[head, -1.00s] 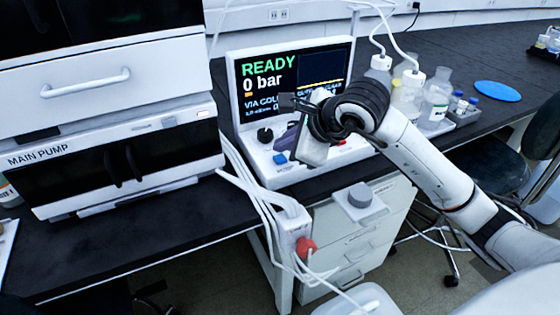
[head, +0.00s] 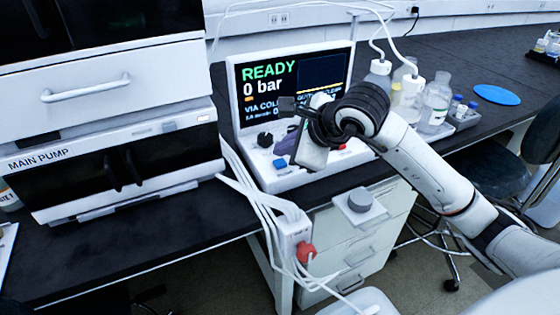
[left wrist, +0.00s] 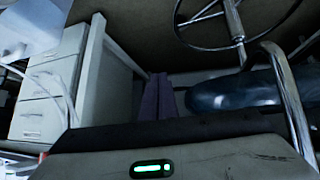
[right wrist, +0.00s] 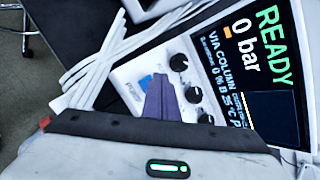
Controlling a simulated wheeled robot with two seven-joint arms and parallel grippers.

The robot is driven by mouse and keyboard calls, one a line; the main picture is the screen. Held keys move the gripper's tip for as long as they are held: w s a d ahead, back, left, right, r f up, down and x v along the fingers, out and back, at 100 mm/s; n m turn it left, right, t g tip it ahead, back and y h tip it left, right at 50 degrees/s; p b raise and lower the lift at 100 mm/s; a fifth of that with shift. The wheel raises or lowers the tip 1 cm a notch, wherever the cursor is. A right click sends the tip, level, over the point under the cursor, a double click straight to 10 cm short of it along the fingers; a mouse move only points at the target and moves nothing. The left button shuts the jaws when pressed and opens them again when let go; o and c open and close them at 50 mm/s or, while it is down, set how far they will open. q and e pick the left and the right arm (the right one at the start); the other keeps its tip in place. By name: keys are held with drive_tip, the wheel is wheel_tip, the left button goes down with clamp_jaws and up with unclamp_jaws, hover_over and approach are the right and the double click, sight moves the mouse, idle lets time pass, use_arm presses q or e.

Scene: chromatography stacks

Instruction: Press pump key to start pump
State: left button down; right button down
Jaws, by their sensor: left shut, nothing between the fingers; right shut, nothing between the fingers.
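The control console (head: 312,178) stands on the dark bench, and its screen (head: 290,85) reads READY and 0 bar. A blue key (head: 280,163) sits on its sloped white front, below a black knob. My left gripper (left wrist: 158,82) is shut and empty, over the floor away from the console.
The MAIN PUMP unit (head: 110,165) stands left of the console. White tubes (head: 255,195) run down over the bench edge between them. Bottles (head: 435,100) in a tray stand to the right. Below are a drawer cabinet (head: 350,245) and a red knob (head: 306,252). A stool (left wrist: 225,95) shows in the left wrist view.

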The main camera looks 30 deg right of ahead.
sight(284, 169)
idle(0.8)
drive_tip(key=shift+f+b, duration=0.4)
drive_tip(key=shift+b, duration=0.15)
drive_tip(key=shift+f+b, duration=0.55)
idle(0.6)
drive_tip(key=shift+r, duration=0.1)
drive_tip(key=shift+r+p, duration=0.55)
drive_tip(key=shift+r, duration=0.25)
wheel_tip(284, 169, up, 5)
drive_tip(key=p, duration=0.3)
idle(1.0)
